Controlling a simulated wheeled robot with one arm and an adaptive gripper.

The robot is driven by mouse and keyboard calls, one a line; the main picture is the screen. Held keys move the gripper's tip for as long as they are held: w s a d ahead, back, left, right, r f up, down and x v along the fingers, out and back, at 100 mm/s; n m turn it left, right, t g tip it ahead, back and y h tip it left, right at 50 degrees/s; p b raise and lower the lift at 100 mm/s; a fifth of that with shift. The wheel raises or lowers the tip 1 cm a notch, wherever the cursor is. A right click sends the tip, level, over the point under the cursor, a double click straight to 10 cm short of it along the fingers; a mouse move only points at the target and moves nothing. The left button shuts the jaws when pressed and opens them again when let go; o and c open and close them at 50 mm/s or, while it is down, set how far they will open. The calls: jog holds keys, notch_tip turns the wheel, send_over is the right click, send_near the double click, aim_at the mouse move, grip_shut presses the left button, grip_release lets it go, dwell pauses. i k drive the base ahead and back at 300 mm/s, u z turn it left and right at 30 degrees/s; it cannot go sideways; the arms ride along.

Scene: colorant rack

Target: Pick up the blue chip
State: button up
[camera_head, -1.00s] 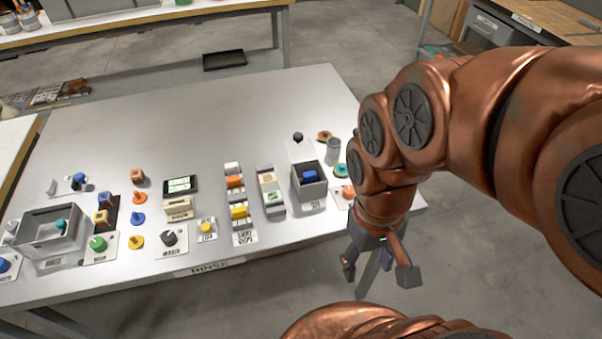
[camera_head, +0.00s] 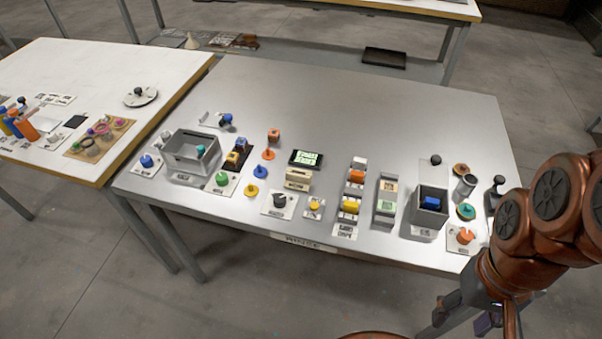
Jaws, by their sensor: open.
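The blue chip (camera_head: 260,171) looks like a small round disc with a raised knob. It lies on the grey bench top, in a column between an orange chip (camera_head: 268,154) behind it and a yellow chip (camera_head: 251,190) in front. My gripper (camera_head: 477,322) is at the bottom right, in front of the bench's front edge and far to the right of the blue chip. It is open with nothing seen between its fingers, and its lower part is cut off by the picture edge.
A grey open box (camera_head: 190,158) and a green knob (camera_head: 222,179) stand left of the chips. A display (camera_head: 306,158), a black knob (camera_head: 280,201) and colored blocks stand to the right. A darker box (camera_head: 428,218) holds a blue block (camera_head: 431,202). The bench's rear is clear.

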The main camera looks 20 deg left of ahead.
aim_at(430, 204)
jog(key=u, duration=0.5)
jog(key=k, duration=1.25)
jog(key=u, duration=1)
jog(key=i, duration=1.35)
jog(key=z, duration=0.85)
